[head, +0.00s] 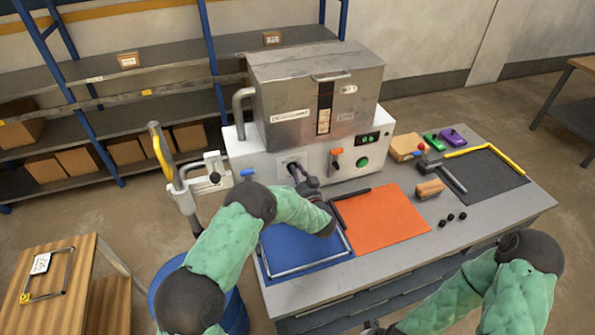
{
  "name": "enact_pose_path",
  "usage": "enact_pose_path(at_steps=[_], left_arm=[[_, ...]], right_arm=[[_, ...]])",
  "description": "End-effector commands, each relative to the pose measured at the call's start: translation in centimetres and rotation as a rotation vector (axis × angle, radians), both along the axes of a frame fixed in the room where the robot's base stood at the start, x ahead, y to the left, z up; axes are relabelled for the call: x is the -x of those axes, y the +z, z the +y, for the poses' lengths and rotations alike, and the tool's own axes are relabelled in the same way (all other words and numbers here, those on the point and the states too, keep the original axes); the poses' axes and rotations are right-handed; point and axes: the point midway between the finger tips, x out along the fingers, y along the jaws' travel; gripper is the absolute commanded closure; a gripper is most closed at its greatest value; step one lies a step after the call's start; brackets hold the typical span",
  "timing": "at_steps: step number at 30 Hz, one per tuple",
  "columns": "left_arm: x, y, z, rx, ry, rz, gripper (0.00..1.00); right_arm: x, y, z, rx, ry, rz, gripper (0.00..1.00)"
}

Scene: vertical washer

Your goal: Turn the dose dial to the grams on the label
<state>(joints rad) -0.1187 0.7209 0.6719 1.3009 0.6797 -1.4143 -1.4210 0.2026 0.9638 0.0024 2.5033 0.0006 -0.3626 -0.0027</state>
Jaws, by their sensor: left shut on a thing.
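The washer (315,100) is a steel box on a white base standing at the back of the bench. On the base's front, a pale plate (288,163) surrounds the spot where the dose dial sits. My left gripper (297,173) reaches up to this spot and is shut on the dial, which its dark fingers mostly hide. The dial's setting cannot be read. A white label card (40,263) lies on the wooden table at the left; its print is too small to read. Only a dark bit of my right gripper (375,328) shows at the bottom edge.
An orange lever (335,154), a green button (362,162) and a small display (368,139) are right of the dial. A blue mat (290,248), an orange mat (385,220) and a wooden brush (429,188) lie on the bench. A blue drum (236,315) stands left.

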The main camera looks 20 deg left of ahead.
Motion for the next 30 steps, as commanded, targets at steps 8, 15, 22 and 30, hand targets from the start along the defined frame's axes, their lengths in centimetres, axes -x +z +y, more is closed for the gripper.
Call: enact_pose_path(at_steps=[8,15,22,30], left_arm=[[-0.05,0.04,-0.02,-0.035,-0.002,0.022,1.00],[-0.05,0.02,-0.04,-0.036,-0.002,0.023,1.00],[-0.04,0.02,-0.04,-0.036,-0.002,0.022,0.56],[-0.02,0.00,-0.04,-0.035,-0.001,0.023,0.56]], right_arm=[[0.00,0.24,0.00,0.000,0.000,0.000,0.60],[0.00,0.23,0.00,0.000,0.000,0.000,0.60],[0.00,0.23,0.00,0.000,0.000,0.000,0.60],[0.00,0.23,0.00,0.000,0.000,0.000,0.60]])
